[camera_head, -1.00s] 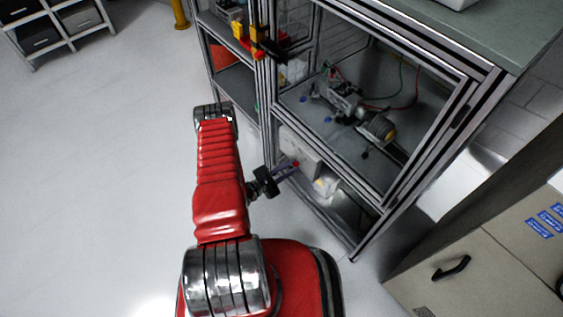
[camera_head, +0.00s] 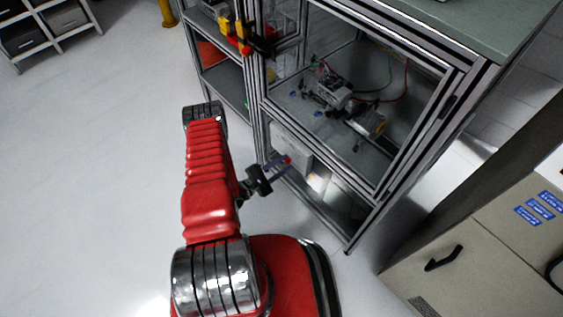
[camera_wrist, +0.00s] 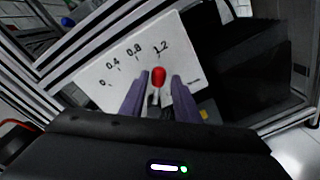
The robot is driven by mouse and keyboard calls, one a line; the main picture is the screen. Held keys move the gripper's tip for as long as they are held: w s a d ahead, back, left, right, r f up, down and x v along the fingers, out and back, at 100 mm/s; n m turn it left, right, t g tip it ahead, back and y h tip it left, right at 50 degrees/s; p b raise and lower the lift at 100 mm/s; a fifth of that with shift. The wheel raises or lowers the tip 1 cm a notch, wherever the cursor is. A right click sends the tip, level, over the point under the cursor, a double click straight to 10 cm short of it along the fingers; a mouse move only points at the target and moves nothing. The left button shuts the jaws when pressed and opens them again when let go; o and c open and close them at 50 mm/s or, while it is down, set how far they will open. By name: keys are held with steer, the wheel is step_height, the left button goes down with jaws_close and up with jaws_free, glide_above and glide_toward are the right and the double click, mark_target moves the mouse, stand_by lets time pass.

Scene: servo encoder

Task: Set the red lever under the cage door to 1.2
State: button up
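The red lever (camera_wrist: 158,76) shows as a red knob on a white panel (camera_wrist: 100,76) with the marks 0, 0.4, 0.8 and 1.2. The knob sits just below the 1.2 mark. My gripper (camera_wrist: 159,79) has its two purple fingers apart, one on each side of the knob, with small gaps visible. The lever's shaft is partly hidden low between the fingers.
Aluminium frame bars surround the opening close to my gripper. A mechanism with cables (camera_head: 335,85) lies behind the cage door. A beige cabinet (camera_head: 470,250) with a black handle stands at the right. The floor at the left is clear.

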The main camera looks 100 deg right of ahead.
steer(key=shift+o, duration=0.9)
steer(key=shift+r, duration=0.1)
steer(key=v, duration=1.3)
steer(key=shift+w+a, duration=0.15)
steer(key=shift+w, duration=0.2)
